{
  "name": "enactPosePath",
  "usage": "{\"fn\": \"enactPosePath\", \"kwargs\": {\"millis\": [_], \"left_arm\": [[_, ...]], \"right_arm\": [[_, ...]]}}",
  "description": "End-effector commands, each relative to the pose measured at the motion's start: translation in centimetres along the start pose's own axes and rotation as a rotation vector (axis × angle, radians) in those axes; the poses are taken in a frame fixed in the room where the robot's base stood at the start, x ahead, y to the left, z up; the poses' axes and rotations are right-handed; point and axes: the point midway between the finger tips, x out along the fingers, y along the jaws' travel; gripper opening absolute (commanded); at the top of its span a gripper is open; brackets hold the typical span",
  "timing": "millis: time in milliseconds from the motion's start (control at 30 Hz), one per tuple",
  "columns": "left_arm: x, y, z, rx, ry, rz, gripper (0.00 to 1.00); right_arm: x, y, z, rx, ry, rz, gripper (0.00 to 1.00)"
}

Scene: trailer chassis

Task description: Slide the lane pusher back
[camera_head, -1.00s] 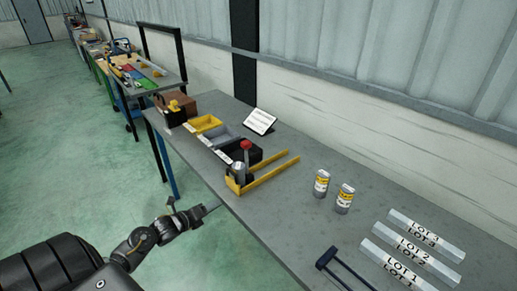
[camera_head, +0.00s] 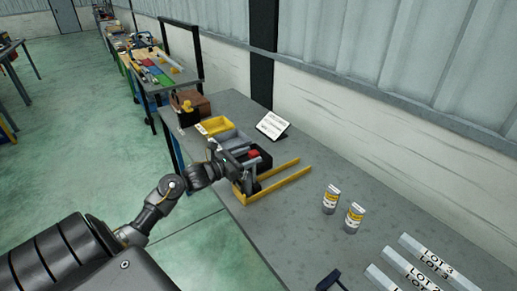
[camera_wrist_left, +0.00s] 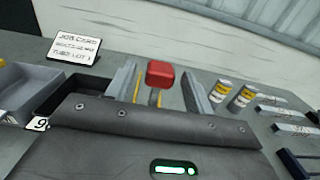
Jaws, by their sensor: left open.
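A red knob (camera_head: 253,154) stands upright at the near left end of a lane with two yellow rails (camera_head: 283,182) on the bench; I take it as the lane pusher's handle. My left gripper (camera_head: 243,152) is at the knob. In the left wrist view the knob (camera_wrist_left: 160,73) shows between the two open grey fingers, with a visible gap on each side. The gripper's dark body hides the pusher's lower part and much of the lane's near end. My right gripper is not in view.
Yellow and grey bins (camera_head: 217,125) stand left of the lane, with a job card (camera_head: 271,125) behind. Two labelled cans (camera_head: 331,199) stand to the right, before the LOT bars (camera_head: 427,257) and a dark blue tool (camera_head: 330,282). Bench between lane and cans is clear.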

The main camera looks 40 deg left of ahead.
Motion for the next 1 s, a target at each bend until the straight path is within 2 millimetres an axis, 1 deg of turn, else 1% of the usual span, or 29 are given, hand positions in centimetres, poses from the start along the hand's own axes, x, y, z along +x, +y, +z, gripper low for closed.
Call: {"fn": "enactPosePath", "kwargs": {"millis": [33, 133, 300, 433, 633, 667, 1000], "left_arm": [[0.9, 0.1, 0.5, -0.005, -0.003, 0.002, 0.53], [2.3, 0.1, 0.3, -0.005, -0.001, 0.002, 0.53], [3.9, 0.1, 0.1, -0.003, 0.0, 0.002, 0.53], [4.2, 0.0, -0.1, -0.002, 0.001, 0.001, 0.53], [4.2, 0.0, -0.1, -0.001, 0.002, 0.001, 0.53], [4.2, 0.0, -0.1, -0.001, 0.002, 0.001, 0.51], [4.2, 0.0, -0.1, -0.001, 0.001, 0.001, 0.07]], "right_arm": [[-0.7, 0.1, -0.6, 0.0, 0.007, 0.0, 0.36], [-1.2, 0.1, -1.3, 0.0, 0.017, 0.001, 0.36], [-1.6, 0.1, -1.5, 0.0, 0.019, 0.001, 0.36], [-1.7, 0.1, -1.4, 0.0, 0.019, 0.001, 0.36], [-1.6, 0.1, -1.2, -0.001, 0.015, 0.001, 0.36], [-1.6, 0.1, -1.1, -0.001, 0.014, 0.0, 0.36], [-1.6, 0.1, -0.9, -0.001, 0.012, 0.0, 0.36]]}}
